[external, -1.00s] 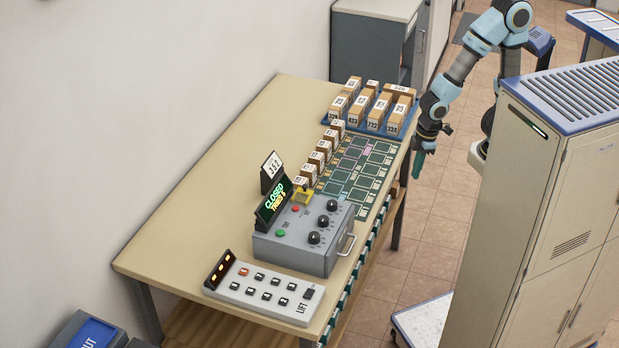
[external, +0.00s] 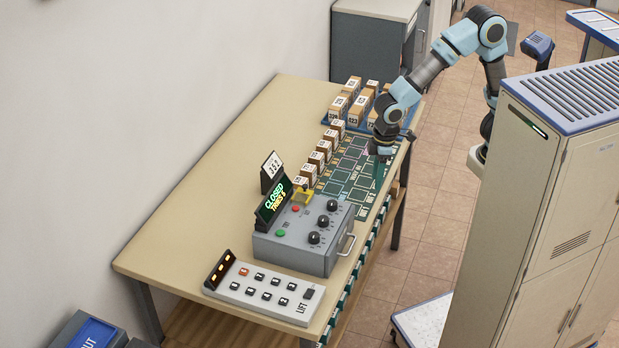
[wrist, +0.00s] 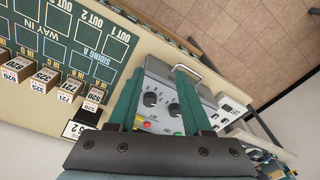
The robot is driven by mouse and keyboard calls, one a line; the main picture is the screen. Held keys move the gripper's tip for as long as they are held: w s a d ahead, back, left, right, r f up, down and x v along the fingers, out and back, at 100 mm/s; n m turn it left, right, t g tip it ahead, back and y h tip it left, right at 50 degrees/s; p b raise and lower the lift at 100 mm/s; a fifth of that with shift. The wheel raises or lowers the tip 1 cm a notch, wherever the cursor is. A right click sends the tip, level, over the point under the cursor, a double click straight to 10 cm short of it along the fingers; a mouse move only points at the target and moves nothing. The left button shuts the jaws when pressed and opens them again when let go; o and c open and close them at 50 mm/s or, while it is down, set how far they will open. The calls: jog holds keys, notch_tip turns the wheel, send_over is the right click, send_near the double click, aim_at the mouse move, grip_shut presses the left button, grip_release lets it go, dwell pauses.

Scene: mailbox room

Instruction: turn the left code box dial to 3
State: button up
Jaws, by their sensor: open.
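The grey code box (external: 305,240) sits on the table with a row of three black dials. The nearest dial (external: 314,238), the middle dial (external: 323,221) and the farthest dial (external: 331,205) are on its top; their settings are too small to read. A lit display (external: 273,203) at its back reads CLOSED with a line on tries. My gripper (external: 379,182) is open and empty, fingers down, over the table's right edge beyond the box and apart from it. In the wrist view two dials (wrist: 150,99) show between the teal fingers (wrist: 160,74).
A numbered card (external: 271,170) stands behind the display. A green track board (external: 355,168), a row of small numbered blocks (external: 317,160) and a blue tray (external: 327,117) of boxes lie beyond. The lift keypad (external: 262,290) is in front. A handle (external: 347,245) sticks out from the box.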

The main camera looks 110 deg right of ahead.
jog(key=o, duration=0.3)
jog(key=w+a+m+b, duration=0.1)
jog(key=w+m, duration=0.1)
jog(key=w, duration=1)
jog(key=shift+w+a+r, duration=0.15)
jog(key=shift+a+r, duration=0.1)
jog(key=shift+r, duration=0.15)
jog(key=r+m+g+b, duration=0.1)
jog(key=m+b, duration=0.1)
jog(key=m, duration=0.1)
send_over(314, 235)
notch_tip(314, 235, down, 11)
jog(key=p, duration=0.2)
jog(key=shift+r+p, duration=0.2)
jog(key=shift+p, duration=0.1)
jog(key=shift+c, duration=0.3)
jog(key=shift+d, duration=0.1)
grip_shut()
